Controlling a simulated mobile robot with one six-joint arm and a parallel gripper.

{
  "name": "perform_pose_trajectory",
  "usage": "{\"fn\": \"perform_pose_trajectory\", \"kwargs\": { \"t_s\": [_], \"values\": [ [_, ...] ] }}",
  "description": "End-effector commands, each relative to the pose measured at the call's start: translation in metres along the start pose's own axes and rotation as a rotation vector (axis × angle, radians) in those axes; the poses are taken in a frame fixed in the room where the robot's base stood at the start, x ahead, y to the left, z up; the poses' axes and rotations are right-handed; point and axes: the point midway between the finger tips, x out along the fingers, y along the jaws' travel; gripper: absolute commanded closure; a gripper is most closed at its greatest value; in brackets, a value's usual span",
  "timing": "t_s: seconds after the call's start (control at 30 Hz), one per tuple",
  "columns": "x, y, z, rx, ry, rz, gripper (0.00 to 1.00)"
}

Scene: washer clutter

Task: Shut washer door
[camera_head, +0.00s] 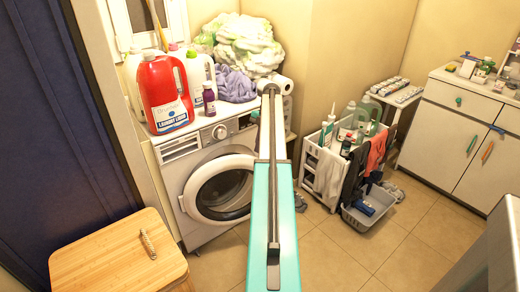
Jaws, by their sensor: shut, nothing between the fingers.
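The white washer (172,182) stands left of centre against the wall. Its round door (196,205) has a thick white ring around dark glass (225,190) and faces the room. The door looks slightly out from the washer front, but I cannot tell the size of any gap. My teal and white arm reaches up the middle of the view and covers the washer's right side and the door's right edge. My gripper cannot be made out; the arm hides whatever lies beyond its far end.
A red detergent bottle (165,95), a purple bottle (209,100) and piled cloths (240,45) crowd the washer top. A wooden-topped stand (105,255) is at front left. A loaded white cart (311,182) and a grey basket (368,214) stand right. Tiled floor (335,255) is clear at front centre.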

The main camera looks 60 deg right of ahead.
Motion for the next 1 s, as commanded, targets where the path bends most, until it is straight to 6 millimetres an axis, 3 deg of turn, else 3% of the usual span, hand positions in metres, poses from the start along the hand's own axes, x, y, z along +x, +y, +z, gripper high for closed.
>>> {"fn": "perform_pose_trajectory", "kwargs": {
  "t_s": [0.17,0.33,0.67,1.0],
  "values": [
    [0.000,0.002,0.001,0.034,-0.007,0.005,1.00],
    [0.001,0.019,0.003,0.111,-0.021,0.084,1.00],
    [0.007,0.061,-0.034,0.298,0.060,0.397,1.00],
    [0.024,0.058,-0.046,0.553,0.249,0.727,1.00]
  ]
}}
